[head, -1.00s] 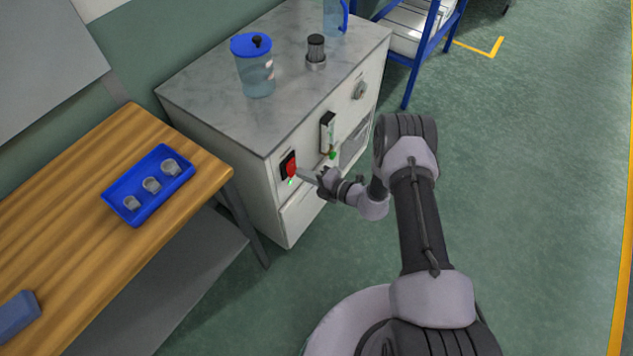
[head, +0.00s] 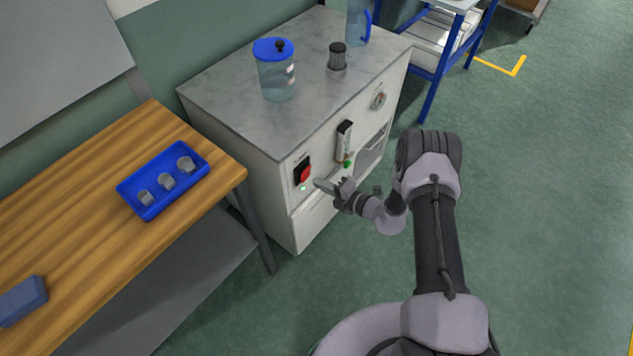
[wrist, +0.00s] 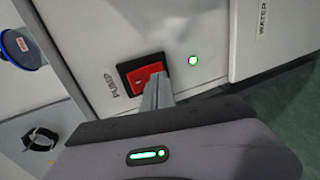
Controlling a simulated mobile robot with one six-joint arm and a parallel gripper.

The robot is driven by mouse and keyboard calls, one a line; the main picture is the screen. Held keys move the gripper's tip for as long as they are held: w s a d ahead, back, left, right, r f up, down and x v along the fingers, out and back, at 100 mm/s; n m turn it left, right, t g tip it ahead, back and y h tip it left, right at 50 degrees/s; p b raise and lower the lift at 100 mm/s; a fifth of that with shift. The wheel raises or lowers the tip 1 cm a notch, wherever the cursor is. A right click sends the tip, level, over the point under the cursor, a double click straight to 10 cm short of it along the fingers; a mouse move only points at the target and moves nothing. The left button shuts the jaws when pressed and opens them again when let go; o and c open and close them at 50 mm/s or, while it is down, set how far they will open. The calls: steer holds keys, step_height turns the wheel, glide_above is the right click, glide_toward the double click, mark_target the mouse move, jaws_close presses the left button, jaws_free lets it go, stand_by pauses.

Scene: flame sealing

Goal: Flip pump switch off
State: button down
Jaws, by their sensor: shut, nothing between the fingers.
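The pump switch (head: 303,172) is a red rocker in a black frame on the white cabinet's front. In the wrist view the switch (wrist: 143,77) sits beside the label PUMP, with a lit green lamp (wrist: 193,60) close to it. My gripper (head: 318,183) is shut and empty, its fingertips just right of and below the switch. In the wrist view the gripper's fingers (wrist: 160,86) overlap the red rocker's edge and hide part of it. I cannot tell whether they touch it, nor which way the rocker is tipped.
The cabinet top (head: 225,95) bears a blue-lidded jar (head: 277,80), a dark-topped cylinder (head: 337,58) and a jug (head: 358,25). A gauge (head: 378,100) and a flow meter (head: 344,137) are right of the switch. A wooden table (head: 75,240) with a blue tray (head: 150,211) stands left.

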steer(key=s+d+p, duration=0.2)
steer(key=s+d, duration=0.5)
steer(key=d, duration=0.2)
steer(key=shift+p, duration=0.35)
steer(key=w+a+r+n+g+y, duration=0.1)
steer(key=a+r+n+g, duration=0.1)
steer(key=r+n, duration=0.5)
steer(key=a+r+n+g+y, duration=0.1)
steer(key=a+r+n+g, duration=0.2)
steer(key=r, duration=0.7)
steer(key=s+r+n+g+h, duration=0.25)
steer(key=s+r+n, duration=0.35)
steer(key=r+n, duration=0.55)
steer(key=s+d+r+n+t+h, duration=0.2)
steer(key=s+d+r+n+h, duration=0.1)
steer(key=s+r+n, duration=0.5)
steer(key=s+d+r+n+t+h, duration=0.2)
steer(key=s+r+n+h, duration=0.4)
steer(key=s, duration=0.5)
step_height(320, 180, up, 2)
steer(key=d+n, duration=0.1)
steer(key=n, duration=0.2)
steer(key=shift+s+d+r+n, duration=0.15)
steer(key=shift+d+n, duration=0.2)
